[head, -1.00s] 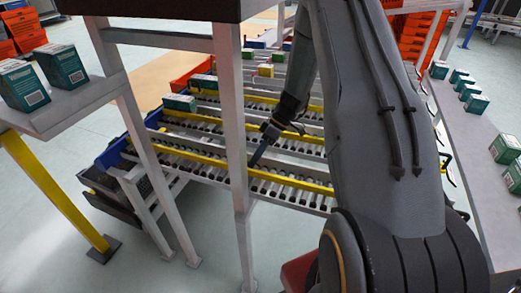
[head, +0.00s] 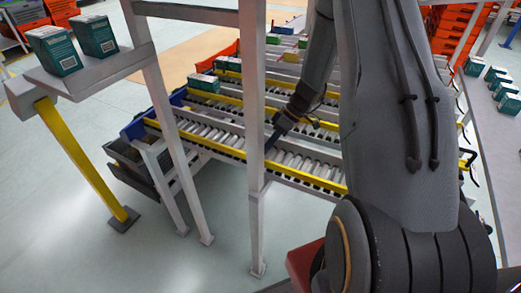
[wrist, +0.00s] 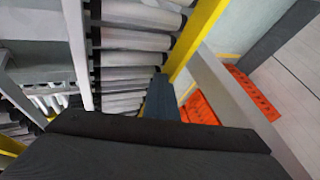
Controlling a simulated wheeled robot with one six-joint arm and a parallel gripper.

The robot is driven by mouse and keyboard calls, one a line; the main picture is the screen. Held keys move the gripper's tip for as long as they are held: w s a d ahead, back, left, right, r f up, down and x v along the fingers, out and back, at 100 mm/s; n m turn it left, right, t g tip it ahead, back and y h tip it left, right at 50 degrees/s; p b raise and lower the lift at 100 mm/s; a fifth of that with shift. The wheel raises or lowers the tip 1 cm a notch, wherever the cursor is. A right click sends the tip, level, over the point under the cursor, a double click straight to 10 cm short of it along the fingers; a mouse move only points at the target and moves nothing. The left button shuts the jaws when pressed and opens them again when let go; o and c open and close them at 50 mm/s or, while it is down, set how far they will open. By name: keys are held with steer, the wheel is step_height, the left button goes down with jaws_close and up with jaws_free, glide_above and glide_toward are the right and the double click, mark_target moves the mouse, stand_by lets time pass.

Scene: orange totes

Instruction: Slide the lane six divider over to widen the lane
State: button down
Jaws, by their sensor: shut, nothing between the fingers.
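My gripper (head: 269,146) is shut and empty, with its tip low over the front roller lane, just right of a grey upright post. In the wrist view its dark blue-grey fingers (wrist: 158,98) are together, beside the end of the rollers and close to a yellow divider (wrist: 195,40). I cannot tell whether they touch it. In the head view a long yellow divider (head: 215,145) runs along the front lane, partly hidden by the post. More yellow dividers lie behind it. No lane number is readable, so I cannot tell which is lane six.
The grey post (head: 255,210) stands in front of the rack. Green-and-white boxes (head: 204,83) sit on the lanes, and two more (head: 53,50) on a left shelf. Orange totes (head: 455,45) are stacked at the back right; orange also shows in the wrist view (wrist: 250,92).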

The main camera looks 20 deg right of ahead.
steer(key=shift+s, duration=0.35)
steer(key=p+v, duration=0.2)
steer(key=v, duration=0.8)
steer(key=shift+w, duration=0.2)
